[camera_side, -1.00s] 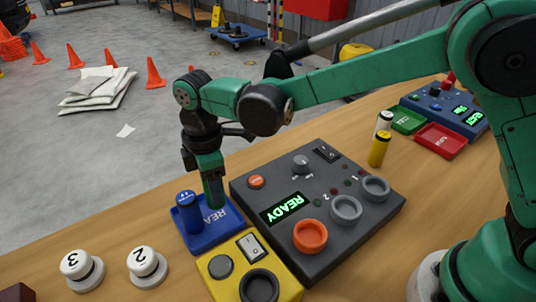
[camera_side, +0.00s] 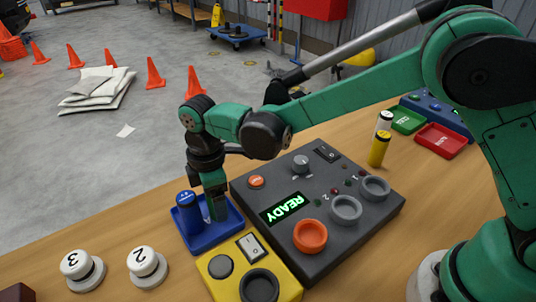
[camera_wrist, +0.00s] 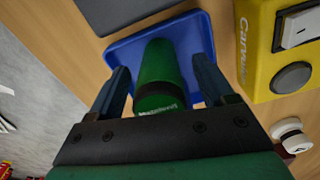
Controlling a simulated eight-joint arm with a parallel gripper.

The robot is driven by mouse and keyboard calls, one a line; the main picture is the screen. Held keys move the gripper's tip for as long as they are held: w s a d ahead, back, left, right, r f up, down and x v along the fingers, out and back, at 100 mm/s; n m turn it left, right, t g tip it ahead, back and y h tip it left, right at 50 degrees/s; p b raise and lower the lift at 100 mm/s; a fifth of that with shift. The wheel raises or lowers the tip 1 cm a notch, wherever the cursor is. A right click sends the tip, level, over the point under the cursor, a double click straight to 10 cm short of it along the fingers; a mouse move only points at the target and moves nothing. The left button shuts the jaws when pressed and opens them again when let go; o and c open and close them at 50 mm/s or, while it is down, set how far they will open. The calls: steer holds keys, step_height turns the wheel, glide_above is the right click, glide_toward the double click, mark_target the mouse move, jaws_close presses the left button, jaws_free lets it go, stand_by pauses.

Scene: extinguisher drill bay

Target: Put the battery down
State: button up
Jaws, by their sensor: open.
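A green battery (camera_wrist: 160,75) stands between the jaws of my gripper (camera_wrist: 160,85), over or on the blue tray (camera_wrist: 120,50). The two fingers are open, one on each side of it, with small gaps showing in the wrist view. In the side view my gripper (camera_side: 214,207) is low at the right part of the blue tray (camera_side: 200,240), and the green battery is partly hidden by it. A blue battery (camera_side: 188,212) stands upright at the left part of the same tray. I cannot see the green battery's lower end clearly.
A grey panel (camera_side: 330,235) with a READY display and a yellow box (camera_side: 225,290) stand close to the tray. White buttons (camera_side: 147,266) sit at the front left. White and yellow batteries (camera_side: 379,149) stand behind the panel, near green and red trays (camera_side: 440,141).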

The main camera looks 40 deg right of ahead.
step_height(320, 180, up, 12)
steer(key=shift+d+r, duration=0.1)
steer(key=s+d+m+t, duration=0.3)
steer(key=s+d+m, duration=0.2)
steer(key=d+m, duration=0.3)
steer(key=s+d+f+m+t, duration=0.1)
steer(key=s+d+m+t, duration=0.3)
steer(key=d+m, duration=0.3)
steer(key=d, duration=0.4)
steer(key=shift+s+d+f+m, duration=0.25)
steer(key=shift+s+d+m, duration=0.05)
steer(key=shift+s+m, duration=0.1)
